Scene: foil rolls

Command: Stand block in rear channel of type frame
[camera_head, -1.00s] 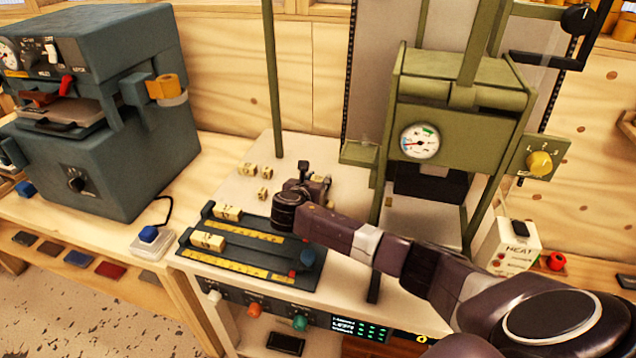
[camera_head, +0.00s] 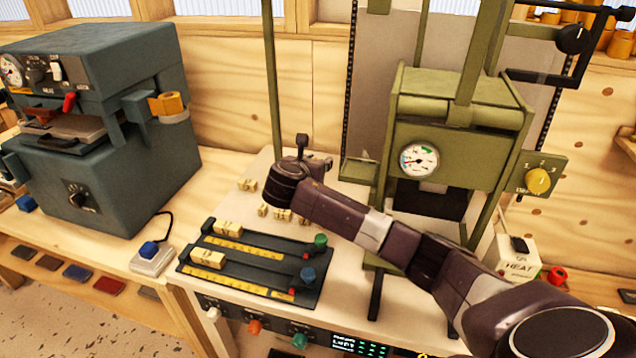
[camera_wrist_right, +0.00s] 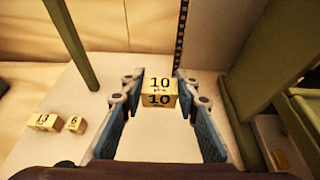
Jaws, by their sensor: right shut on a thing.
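My right gripper (camera_head: 312,168) is above the white bench top behind the type frame (camera_head: 275,267). The right wrist view shows its blue-padded fingers (camera_wrist_right: 160,100) shut on a yellow block (camera_wrist_right: 158,94) marked 10. In the head view the wrist hides this block. The dark type frame has two long channels with yellow scales. One yellow block (camera_head: 228,228) lies at the left of the rear channel and another (camera_head: 209,260) at the left of the front channel. A green knob (camera_head: 320,240) and a blue knob (camera_head: 308,274) are at their right ends. My left gripper is not in view.
Several loose blocks stand behind the frame, including one (camera_head: 247,185) at left; blocks marked 13 (camera_wrist_right: 43,122) and 6 (camera_wrist_right: 75,125) show in the wrist view. A green post (camera_head: 273,90) rises behind them. The green press (camera_head: 450,140) stands at right.

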